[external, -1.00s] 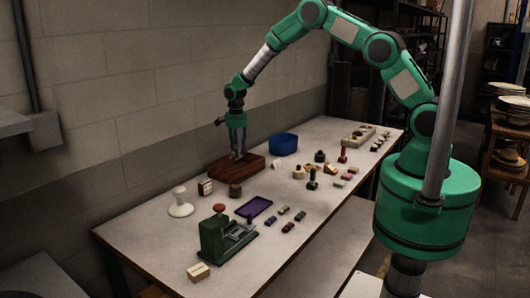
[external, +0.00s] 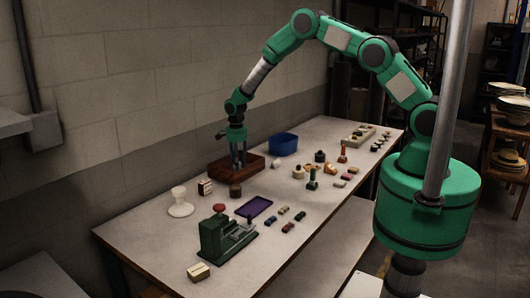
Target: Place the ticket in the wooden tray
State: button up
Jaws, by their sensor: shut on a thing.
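The wooden tray (external: 219,170) is a reddish-brown box on the table near the wall. My gripper (external: 238,165) points straight down over the tray, with its fingertips low at or inside it. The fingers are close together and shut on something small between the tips. I take it to be the ticket, but it is too small and too hidden by the fingers to make out. I cannot tell whether it touches the tray floor.
A blue bin (external: 284,144) stands behind and right of the tray. A dark round-topped block (external: 235,190) sits close in front. A green press (external: 222,238), a purple tray (external: 254,207) and several small stamps and blocks cover the table's middle.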

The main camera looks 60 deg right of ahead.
jog(key=shift+f, duration=0.3)
jog(key=o, duration=0.7)
jog(key=shift+r, duration=0.1)
notch_tip(320, 180, up, 12)
jog(key=shift+f, duration=0.1)
dwell(0.9)
